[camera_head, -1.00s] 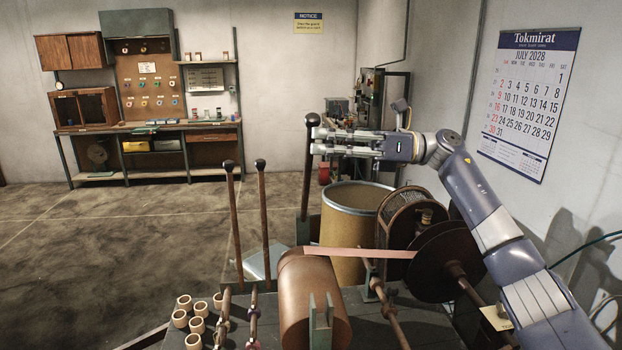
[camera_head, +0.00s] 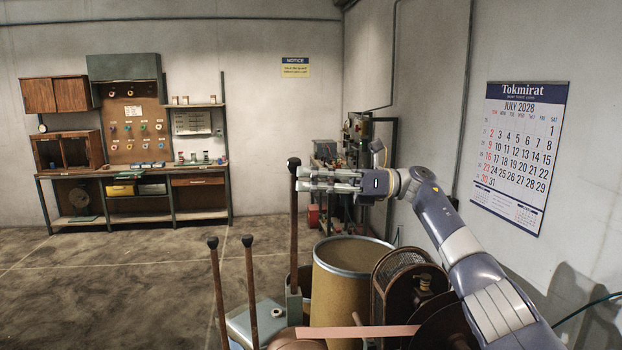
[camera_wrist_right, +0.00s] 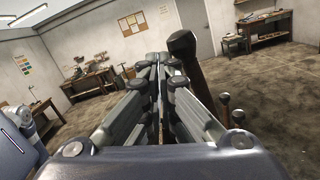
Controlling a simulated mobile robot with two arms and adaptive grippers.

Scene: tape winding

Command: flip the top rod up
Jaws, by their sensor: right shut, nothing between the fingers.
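A tall brown rod (camera_head: 294,230) with a black knob stands upright in a grey-green bracket, left of the barrel. Two more rods with black knobs, one (camera_head: 220,295) leaning slightly and one (camera_head: 250,290) nearly upright, stand to its left. My right gripper (camera_head: 303,180) is shut and empty, its fingertips pointing left at the tall rod just below the knob. In the right wrist view the shut fingers (camera_wrist_right: 158,75) lie beside a dark knobbed rod (camera_wrist_right: 190,60), on its left. I cannot tell whether they touch. My left gripper is out of view.
A tan barrel (camera_head: 340,300) stands behind the machine. A wire spool (camera_head: 405,280), a dark disc (camera_head: 445,325) and a pink tape strip (camera_head: 355,331) lie below my right arm. A workbench (camera_head: 140,175) is far off; the floor between is clear.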

